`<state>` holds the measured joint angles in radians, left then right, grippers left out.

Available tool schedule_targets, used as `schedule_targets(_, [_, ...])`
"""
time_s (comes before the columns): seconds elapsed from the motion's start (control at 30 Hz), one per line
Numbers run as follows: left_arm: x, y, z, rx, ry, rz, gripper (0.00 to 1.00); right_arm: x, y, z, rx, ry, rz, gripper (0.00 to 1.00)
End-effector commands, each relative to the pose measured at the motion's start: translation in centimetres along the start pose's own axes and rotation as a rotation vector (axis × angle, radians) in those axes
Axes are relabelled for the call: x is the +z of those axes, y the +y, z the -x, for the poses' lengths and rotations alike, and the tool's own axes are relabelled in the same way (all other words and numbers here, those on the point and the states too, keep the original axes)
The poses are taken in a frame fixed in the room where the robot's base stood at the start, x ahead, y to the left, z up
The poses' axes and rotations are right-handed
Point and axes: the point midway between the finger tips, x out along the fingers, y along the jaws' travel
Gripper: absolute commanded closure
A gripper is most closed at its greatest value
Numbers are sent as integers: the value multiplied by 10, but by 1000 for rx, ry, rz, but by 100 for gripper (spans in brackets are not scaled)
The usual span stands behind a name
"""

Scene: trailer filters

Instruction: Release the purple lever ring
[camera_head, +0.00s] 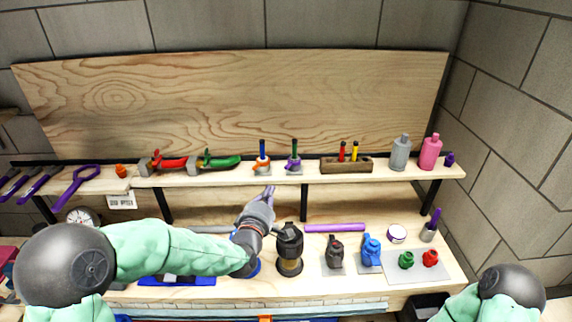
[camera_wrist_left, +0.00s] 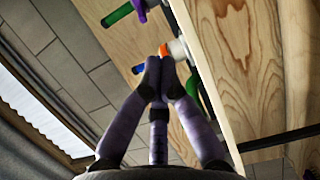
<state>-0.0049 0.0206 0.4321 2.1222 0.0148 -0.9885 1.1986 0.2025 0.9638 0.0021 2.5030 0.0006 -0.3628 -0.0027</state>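The purple lever ring (camera_head: 293,165) sits around a small green-handled holder on the wooden shelf. In the left wrist view, the purple ring (camera_wrist_left: 140,10) is near the top edge, partly cut off, beside a green rod. My left gripper (camera_head: 269,192) is just below the shelf edge, to the left of and apart from the ring. Its purple-grey fingers (camera_wrist_left: 164,62) come together at the tips, with nothing visible between them. A similar orange ring (camera_head: 262,163) with a blue rod appears just beyond the fingertips in the wrist view (camera_wrist_left: 177,50). My right gripper is out of view.
The shelf (camera_head: 220,179) also carries red and green tools, a wooden block (camera_head: 346,165) and bottles (camera_head: 400,152). Below stand a black-and-brass lantern-like item (camera_head: 289,250), a blue fitting (camera_head: 370,250) and several small parts. A shelf bracket (camera_head: 304,203) is right of my gripper.

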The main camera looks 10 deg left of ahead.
Motion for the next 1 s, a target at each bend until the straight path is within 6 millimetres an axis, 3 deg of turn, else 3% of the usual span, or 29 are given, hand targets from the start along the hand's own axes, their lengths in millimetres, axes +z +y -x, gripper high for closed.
schedule_targets(0.1, [-1, 7, 0, 18, 4, 15, 100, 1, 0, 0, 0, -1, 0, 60])
schedule_targets(0.53, [-1, 7, -6, 18, 4, 15, 100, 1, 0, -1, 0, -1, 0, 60])
schedule_targets(1.0, [-1, 7, -75, 17, 4, 15, 100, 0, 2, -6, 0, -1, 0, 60])
